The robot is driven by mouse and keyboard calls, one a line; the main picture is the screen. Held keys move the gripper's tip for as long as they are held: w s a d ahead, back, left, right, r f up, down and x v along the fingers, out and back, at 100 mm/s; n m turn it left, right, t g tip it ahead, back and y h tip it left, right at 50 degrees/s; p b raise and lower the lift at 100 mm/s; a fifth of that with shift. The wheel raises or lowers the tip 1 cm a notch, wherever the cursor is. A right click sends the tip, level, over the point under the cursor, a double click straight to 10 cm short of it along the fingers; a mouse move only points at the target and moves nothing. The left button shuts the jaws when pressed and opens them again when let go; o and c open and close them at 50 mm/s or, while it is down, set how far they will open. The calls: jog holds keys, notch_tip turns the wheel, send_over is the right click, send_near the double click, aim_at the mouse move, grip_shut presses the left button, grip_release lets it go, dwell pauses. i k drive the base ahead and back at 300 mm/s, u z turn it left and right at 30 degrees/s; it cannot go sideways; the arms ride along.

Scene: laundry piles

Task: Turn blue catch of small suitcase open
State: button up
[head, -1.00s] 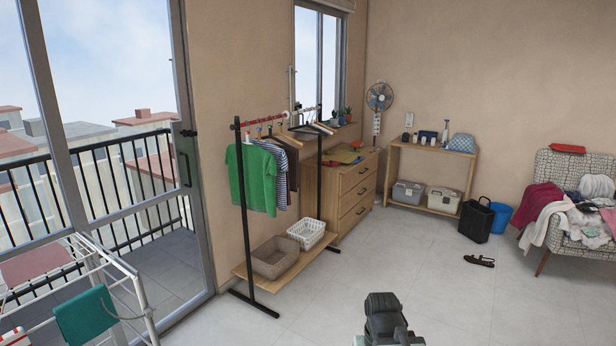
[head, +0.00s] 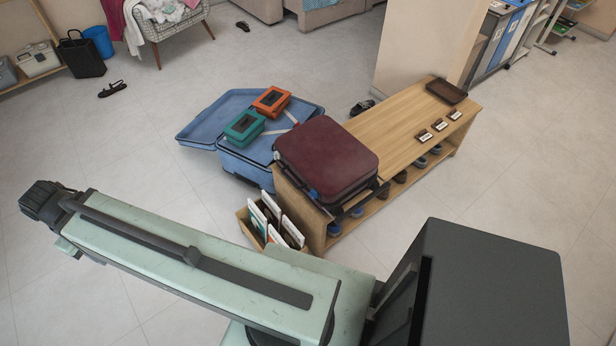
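The small suitcase (head: 326,152) is dark red with a black lower edge. It lies flat and shut on the near left end of a wooden bench in the head view. A small blue spot (head: 313,194) shows low on its near side and looks like the blue catch; its position is too small to read. My arm crosses the lower left of the view, apart from the suitcase.
The wooden bench (head: 402,130) holds a brown tray (head: 446,91) and small labels, with shoes below. An open blue suitcase (head: 205,128) with green and orange boxes lies behind left. A crate of upright folders (head: 248,229) stands at the bench's near end.

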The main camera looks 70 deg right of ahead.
aim_at(313, 194)
jog(key=z, duration=3.5)
jog(key=k, duration=1)
jog(key=u, duration=0.9)
jog(key=i, duration=1)
jog(key=u, duration=0.45)
